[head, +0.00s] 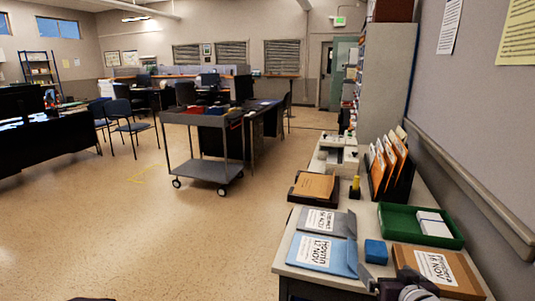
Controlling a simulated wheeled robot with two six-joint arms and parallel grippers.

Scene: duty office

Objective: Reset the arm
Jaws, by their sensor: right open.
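My right gripper (388,287) is at the bottom edge of the head view, low over the near part of the desk (290,262). It is open, and I see nothing between its fingers. It is close to a brown envelope (462,268) with a printed label on its right and a blue envelope (322,256) on its left. My left gripper does not show; only a small dark shape, which I cannot make out, is at the bottom left edge.
A blue block (376,251), a green tray (405,222) with white paper, a grey envelope (327,222), a black tray (296,190) with a brown folder, and a file rack (399,187) crowd the desk. A grey cart (208,171) stands left. Open floor lies between.

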